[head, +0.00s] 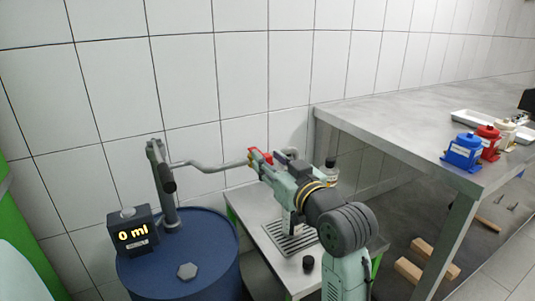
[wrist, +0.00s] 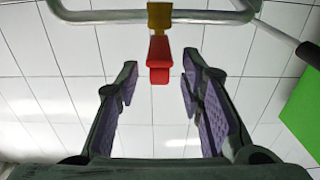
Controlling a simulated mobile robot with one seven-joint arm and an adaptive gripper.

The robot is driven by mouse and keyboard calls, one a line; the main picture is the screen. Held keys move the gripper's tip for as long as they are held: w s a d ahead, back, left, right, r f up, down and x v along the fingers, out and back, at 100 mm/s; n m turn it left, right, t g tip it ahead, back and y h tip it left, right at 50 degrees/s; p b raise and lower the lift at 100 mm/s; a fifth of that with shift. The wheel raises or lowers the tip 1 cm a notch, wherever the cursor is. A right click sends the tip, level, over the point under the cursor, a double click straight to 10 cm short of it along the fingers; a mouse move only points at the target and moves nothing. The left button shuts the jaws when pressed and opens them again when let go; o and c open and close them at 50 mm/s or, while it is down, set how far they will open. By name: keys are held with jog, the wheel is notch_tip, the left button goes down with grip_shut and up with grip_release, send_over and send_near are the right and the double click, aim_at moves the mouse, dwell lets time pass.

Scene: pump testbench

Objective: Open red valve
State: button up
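The red valve handle (head: 260,151) is on the curved grey pipe (head: 205,163) above the small metal table. In the wrist view the red handle (wrist: 160,58) hangs from a yellow fitting (wrist: 160,16) on the pipe. My gripper (head: 262,164) is close to the valve in the head view and partly hides it. In the wrist view my gripper (wrist: 161,88) is open, with a purple-padded finger on each side. The handle lies centred in line with the gap, with clear space left and right. No contact shows.
A grey bench (head: 415,130) with blue, red and white containers stands right. The tiled wall is behind the pipe.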

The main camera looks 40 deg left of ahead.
jog(key=shift+x, duration=1)
grip_shut()
jog(key=shift+d, duration=0.1)
